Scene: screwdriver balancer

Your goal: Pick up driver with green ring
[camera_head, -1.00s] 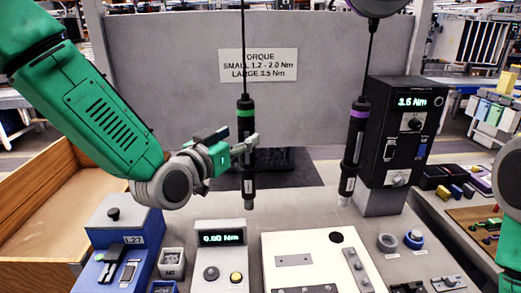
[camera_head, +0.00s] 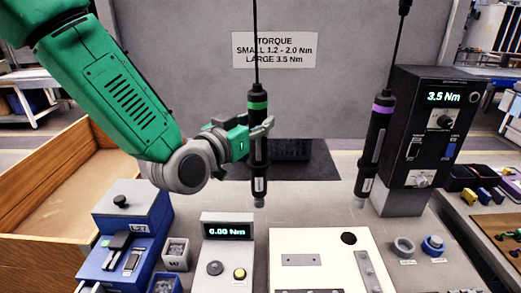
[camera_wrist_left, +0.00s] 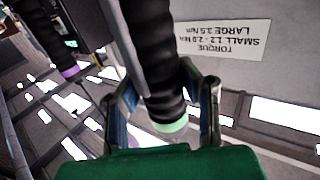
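The driver with the green ring (camera_head: 258,141) hangs upright from a cable left of centre, with the ring near its top. My left gripper (camera_head: 263,130) is at its handle, just below the ring. In the left wrist view the driver's dark handle (camera_wrist_left: 150,50) runs between the two fingers, whose tips (camera_wrist_left: 163,78) come in against both sides; the gripper looks shut on it. The green ring (camera_wrist_left: 172,126) shows close to the palm. A second driver with a purple ring (camera_head: 374,150) hangs to the right. My right gripper is not in view.
A black torque controller (camera_head: 427,130) reading 3.5 Nm stands on the right. A small grey display (camera_head: 227,232) reads 0.00 Nm in front. A blue fixture (camera_head: 125,230), a wooden bin (camera_head: 40,205) and a white plate (camera_head: 310,243) surround the work area. A grey panel stands behind.

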